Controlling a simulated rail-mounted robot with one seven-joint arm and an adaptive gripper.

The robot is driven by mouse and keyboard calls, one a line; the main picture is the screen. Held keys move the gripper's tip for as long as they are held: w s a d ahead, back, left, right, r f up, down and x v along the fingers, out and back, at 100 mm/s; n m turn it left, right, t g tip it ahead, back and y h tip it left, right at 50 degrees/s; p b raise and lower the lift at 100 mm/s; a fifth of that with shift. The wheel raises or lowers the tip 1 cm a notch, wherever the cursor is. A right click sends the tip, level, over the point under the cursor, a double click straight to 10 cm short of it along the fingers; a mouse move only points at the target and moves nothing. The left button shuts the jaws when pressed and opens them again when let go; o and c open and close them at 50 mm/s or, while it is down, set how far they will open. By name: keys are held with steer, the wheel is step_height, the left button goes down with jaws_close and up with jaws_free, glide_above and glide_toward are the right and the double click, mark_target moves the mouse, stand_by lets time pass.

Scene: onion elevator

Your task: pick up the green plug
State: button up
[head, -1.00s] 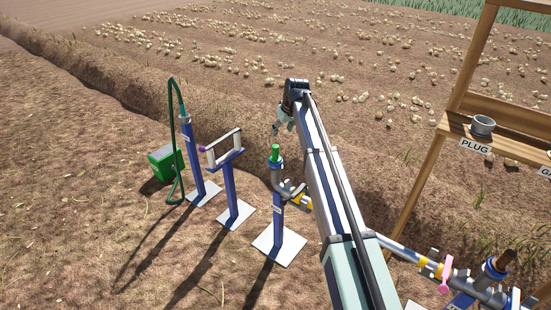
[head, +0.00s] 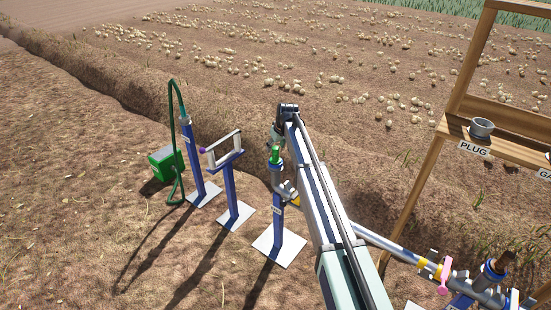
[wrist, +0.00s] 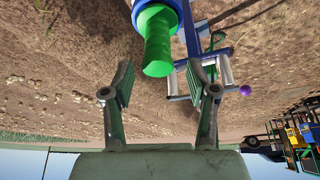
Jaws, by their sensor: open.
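The green plug (head: 275,155) stands upright in the top of a grey pipe elbow (head: 276,175) on a blue post. In the wrist view the green plug (wrist: 158,42) shows ahead of the fingers, with a blue collar (wrist: 157,10) at its base. My gripper (wrist: 160,90) is open, with one finger on each side of the plug's line. The plug's free end lies near the gap between the fingertips, and nothing is held. In the head view my gripper (head: 276,143) is at the plug's top and partly covers it.
Left of the plug stand a post with a grey frame (head: 224,150) and a post with a green hose (head: 174,105). A green box (head: 165,162) is on the soil. A wooden shelf (head: 520,148) with a PLUG label (head: 474,148) and a grey cup (head: 481,127) stands right.

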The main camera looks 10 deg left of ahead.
mark_target(274, 152)
steer(key=x, duration=0.5)
steer(key=shift+d+f+p, duration=0.1)
steer(key=shift+d+p, duration=0.1)
steer(key=shift+p, duration=0.15)
jaws_close()
